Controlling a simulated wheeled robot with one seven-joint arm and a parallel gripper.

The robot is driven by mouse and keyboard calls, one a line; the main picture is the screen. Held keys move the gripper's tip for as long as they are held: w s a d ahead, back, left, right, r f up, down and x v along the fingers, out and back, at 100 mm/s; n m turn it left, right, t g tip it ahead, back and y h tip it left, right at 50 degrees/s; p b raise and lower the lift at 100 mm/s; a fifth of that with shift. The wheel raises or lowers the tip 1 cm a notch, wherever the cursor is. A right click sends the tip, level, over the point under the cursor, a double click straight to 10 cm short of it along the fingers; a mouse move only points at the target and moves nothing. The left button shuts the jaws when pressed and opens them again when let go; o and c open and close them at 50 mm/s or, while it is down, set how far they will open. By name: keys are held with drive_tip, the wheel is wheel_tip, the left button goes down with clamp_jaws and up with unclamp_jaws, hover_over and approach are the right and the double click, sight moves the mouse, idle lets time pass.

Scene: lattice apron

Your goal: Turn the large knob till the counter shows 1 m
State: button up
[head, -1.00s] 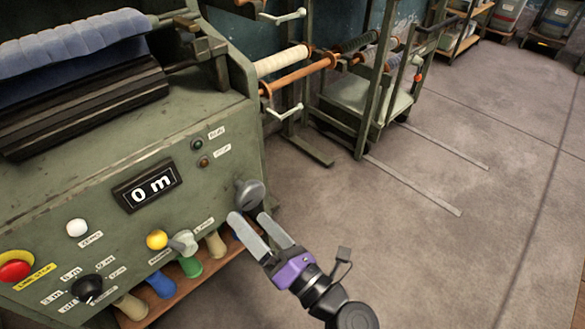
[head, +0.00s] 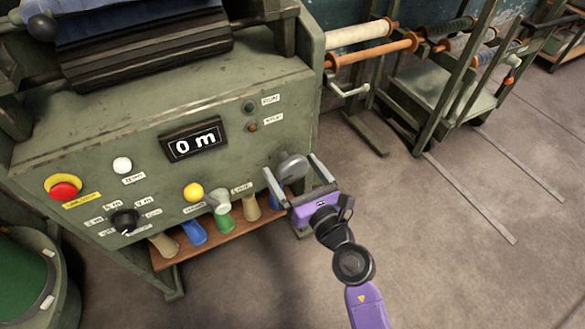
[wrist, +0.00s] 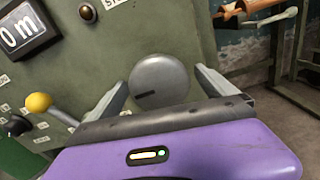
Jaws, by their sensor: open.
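The large grey knob (head: 292,167) sticks out at the right end of the green machine's front panel. In the wrist view the knob (wrist: 160,80) is round, with a dark slot mark low on its left side. The counter (head: 194,144) reads "0 m"; part of it also shows in the wrist view (wrist: 22,30). My gripper (head: 294,172) is open, with one finger on each side of the knob. In the wrist view the fingers (wrist: 160,88) stand apart from the knob, with a visible gap on both sides.
A crank handle (head: 350,90) juts out at right.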

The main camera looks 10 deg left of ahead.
drive_tip(key=shift+w+a, duration=0.2)
drive_tip(key=shift+w, duration=0.1)
drive_tip(key=c, duration=1.4)
drive_tip(key=shift+r+p, duration=0.1)
drive_tip(key=shift+p, duration=0.2)
